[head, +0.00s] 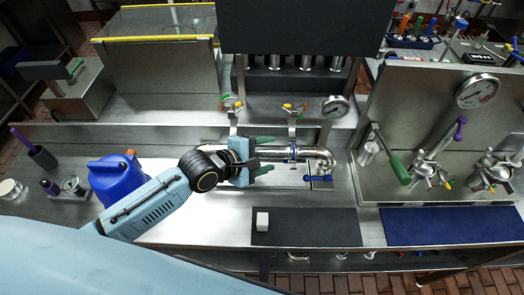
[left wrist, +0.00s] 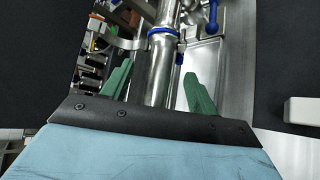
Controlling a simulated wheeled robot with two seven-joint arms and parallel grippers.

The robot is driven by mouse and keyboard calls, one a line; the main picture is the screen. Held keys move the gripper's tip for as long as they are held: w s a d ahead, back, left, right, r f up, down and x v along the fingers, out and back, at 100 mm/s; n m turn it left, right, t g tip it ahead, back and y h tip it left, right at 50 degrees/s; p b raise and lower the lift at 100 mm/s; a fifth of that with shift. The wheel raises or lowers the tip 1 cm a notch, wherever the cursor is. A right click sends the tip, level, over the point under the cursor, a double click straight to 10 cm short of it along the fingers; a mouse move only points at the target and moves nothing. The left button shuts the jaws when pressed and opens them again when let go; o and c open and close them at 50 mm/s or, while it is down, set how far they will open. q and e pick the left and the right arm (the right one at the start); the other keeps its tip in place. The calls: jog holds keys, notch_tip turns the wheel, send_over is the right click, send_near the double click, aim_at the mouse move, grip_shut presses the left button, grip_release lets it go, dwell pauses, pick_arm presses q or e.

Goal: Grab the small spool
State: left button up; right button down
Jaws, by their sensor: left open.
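A polished steel pipe piece (head: 306,153) lies level behind the mats and ends in a bend at its right. It has a blue ring, and it also shows in the left wrist view (left wrist: 160,75). I cannot tell for sure whether this is the small spool. My left gripper (head: 268,155) is open at the pipe's left part, its green fingers apart. In the left wrist view, the gripper (left wrist: 158,85) has the pipe running between its fingers; contact cannot be told. My arm and gripper hide part of the pipe. My right gripper is not in view.
A white block (head: 262,221) sits on a black mat (head: 320,228); a blue mat (head: 450,226) lies to its right. A blue jug (head: 116,180) stands left beside my arm. A steel panel with a gauge (head: 478,91) and valves rises at the right. A blue-handled valve (head: 318,178) sits near the pipe bend.

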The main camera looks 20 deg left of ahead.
aim_at(274, 154)
pick_arm(q)
jog(key=x, duration=0.4)
jog(key=shift+s+f, duration=0.1)
jog(key=shift+f, duration=0.1)
jog(key=shift+c, duration=0.3)
jog(key=c, duration=1.2)
